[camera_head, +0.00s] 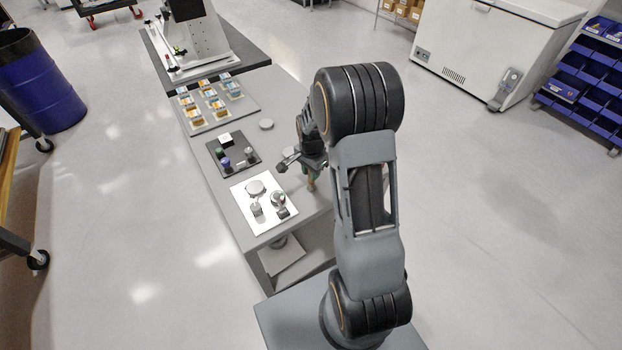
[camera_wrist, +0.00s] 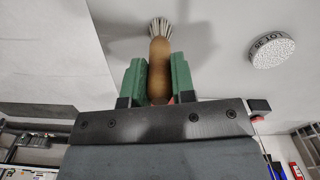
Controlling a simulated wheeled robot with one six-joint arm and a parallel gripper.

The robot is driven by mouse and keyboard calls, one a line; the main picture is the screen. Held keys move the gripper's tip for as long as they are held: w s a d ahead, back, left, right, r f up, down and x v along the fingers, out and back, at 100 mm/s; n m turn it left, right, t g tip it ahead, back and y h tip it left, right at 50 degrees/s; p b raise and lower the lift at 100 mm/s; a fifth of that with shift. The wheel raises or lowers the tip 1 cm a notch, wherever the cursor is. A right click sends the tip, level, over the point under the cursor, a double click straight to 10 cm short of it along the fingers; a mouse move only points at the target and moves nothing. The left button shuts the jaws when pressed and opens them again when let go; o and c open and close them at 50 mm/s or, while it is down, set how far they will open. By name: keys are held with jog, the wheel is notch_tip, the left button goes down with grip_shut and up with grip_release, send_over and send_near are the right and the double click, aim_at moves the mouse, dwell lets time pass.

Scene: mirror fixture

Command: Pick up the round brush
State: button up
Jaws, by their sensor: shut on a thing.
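The round brush (camera_wrist: 159,62) has a tan wooden handle and pale, spread bristles (camera_wrist: 161,27). In the wrist view my gripper (camera_wrist: 157,75) has its two green fingers closed on either side of the handle, and the bristles point away from the gripper. In the head view my gripper (camera_head: 311,168) is over the right edge area of the grey table (camera_head: 283,92), partly hidden by my arm. A small brownish part of the brush (camera_head: 311,184) shows below it. I cannot tell whether the bristles touch the surface.
A round speckled disc (camera_wrist: 272,53) with lettering lies right of the brush. The table holds a white tray (camera_head: 240,190) with small round items, a dark tray (camera_head: 213,148) with bottles, and a tray (camera_head: 242,108) of coloured boxes.

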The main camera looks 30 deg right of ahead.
grip_shut()
